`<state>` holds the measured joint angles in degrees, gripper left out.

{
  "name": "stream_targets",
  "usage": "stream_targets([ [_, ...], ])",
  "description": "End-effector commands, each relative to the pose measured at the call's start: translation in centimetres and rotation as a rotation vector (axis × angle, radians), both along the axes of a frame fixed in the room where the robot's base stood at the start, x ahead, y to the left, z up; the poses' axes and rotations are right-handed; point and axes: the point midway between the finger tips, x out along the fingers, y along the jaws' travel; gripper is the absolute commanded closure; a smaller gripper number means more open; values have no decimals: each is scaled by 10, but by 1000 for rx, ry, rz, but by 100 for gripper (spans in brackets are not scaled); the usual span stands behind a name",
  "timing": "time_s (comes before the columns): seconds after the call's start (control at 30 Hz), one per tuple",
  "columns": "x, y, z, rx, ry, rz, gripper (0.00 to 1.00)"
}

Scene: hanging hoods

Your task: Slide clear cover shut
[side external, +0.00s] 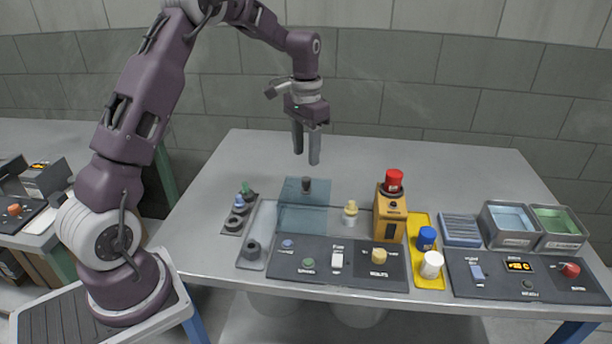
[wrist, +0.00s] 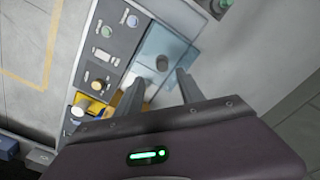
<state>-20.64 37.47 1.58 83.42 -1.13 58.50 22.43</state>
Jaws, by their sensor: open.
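The clear cover (side external: 303,212) is a bluish see-through panel behind the dark control panel, over the left-middle part of a pale base. A dark round knob (side external: 306,184) stands at its back edge. In the wrist view the cover (wrist: 178,44) shows with its knob (wrist: 163,62) nearly between the fingers. My gripper (side external: 306,157) is open and empty, fingers pointing down, above and behind the cover and apart from the knob. It also shows in the wrist view (wrist: 160,78). A beige knobbed peg (side external: 350,212) stands uncovered to the cover's right.
The dark control panel (side external: 325,274) with buttons lies in front. To the right are an orange box with a red top (side external: 391,205), a yellow tray (side external: 413,228) with blue and white knobs, and bins (side external: 508,241). The table's back (side external: 400,155) is clear.

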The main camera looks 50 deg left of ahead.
Motion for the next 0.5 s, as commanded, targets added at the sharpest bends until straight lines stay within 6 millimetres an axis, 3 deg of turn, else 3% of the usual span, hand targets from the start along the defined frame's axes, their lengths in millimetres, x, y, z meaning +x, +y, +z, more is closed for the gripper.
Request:
stream_targets([
  [0.3,3,5,-56,-6,15,-1,55],
  [0.5,3,5,-79,-5,12,-1,55],
])
